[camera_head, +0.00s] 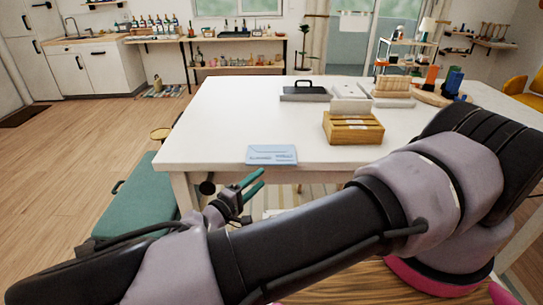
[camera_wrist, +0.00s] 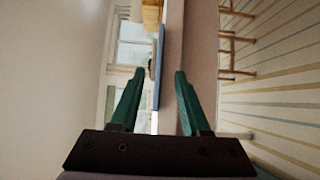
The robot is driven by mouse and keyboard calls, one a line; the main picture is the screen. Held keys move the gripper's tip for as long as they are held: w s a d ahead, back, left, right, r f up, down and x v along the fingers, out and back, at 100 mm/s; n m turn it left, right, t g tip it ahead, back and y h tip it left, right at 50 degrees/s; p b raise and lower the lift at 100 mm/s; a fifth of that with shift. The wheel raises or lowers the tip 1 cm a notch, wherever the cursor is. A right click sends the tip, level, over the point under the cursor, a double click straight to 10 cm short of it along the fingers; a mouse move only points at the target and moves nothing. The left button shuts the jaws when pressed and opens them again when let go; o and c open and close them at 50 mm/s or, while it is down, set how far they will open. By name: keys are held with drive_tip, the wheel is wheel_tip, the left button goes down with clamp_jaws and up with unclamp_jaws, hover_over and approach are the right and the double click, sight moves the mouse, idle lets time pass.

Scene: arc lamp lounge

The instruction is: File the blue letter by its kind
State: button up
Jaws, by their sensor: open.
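The blue letter (camera_head: 271,154) lies flat on the white table (camera_head: 225,125), right at its front edge. I cannot tell whether it overhangs. In the wrist view the letter (camera_wrist: 157,85) shows edge-on as a thin blue strip in line with the gap between my fingers. My gripper (camera_head: 262,178), with green fingers, is open and empty, just in front of and slightly below the letter in the head view. The wrist view shows the same fingers (camera_wrist: 160,72) apart. A wooden letter box (camera_head: 353,130) stands on the table to the right, behind the letter, with a pale card upright at its back.
A grey tray with a black handle (camera_head: 305,93) and a wooden rack (camera_head: 393,87) stand farther back. Blue and orange items (camera_head: 452,80) are at the back right. A teal bench (camera_head: 137,203) stands left of the table. The table's left half is clear.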

sight(273, 165)
drive_tip(key=x, duration=0.7)
drive_tip(key=shift+w+a, duration=0.2)
drive_tip(key=shift+w, duration=0.2)
clamp_jaws()
